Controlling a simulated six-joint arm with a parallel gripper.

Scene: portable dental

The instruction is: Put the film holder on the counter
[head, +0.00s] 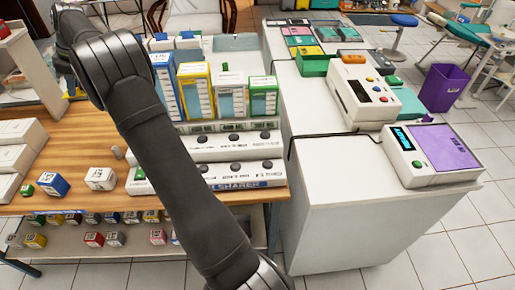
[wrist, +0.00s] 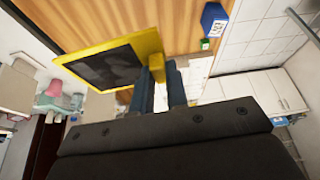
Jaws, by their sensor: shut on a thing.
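My gripper (wrist: 160,74) shows in the wrist view, its two dark blue-grey fingers shut on the edge of a yellow-framed film holder (wrist: 149,43). The film holder is a flat frame with a dark panel, tilted and extending left of the fingers. A white-grey counter (head: 335,185) stands right of centre in the head view. The film holder is not seen touching any surface.
Devices with a purple panel (head: 440,147) and coloured buttons (head: 360,95) stand on the counter's right side. A wooden table (head: 60,140) at left holds small boxes, with box racks behind my arm. The counter's front left top looks bare. A purple bin (head: 443,87) stands beyond.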

